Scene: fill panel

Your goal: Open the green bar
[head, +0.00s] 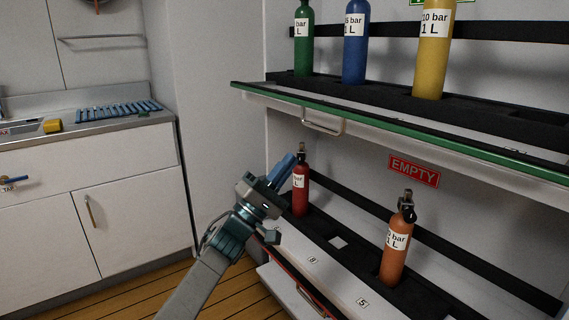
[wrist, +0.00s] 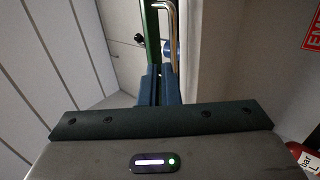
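The green bar (head: 400,132) is the green front edge of the upper shelf, with a silver handle (head: 323,124) hanging under its left part. In the wrist view the green bar (wrist: 152,38) and the silver handle (wrist: 171,28) lie ahead of my fingertips. My gripper (head: 290,160) is below and left of the handle, pointing up and right. Its blue fingers (wrist: 159,72) are close together, with only a thin gap, and nothing shows between them. The handle's lower part is partly hidden behind the fingers in the wrist view, and contact cannot be made out.
Green, blue and yellow bottles (head: 433,50) stand on the upper shelf. A red bottle (head: 301,188) stands close beside my gripper, and an orange bottle (head: 396,250) stands farther right on the lower shelf. A counter (head: 80,135) is at left. The floor between is clear.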

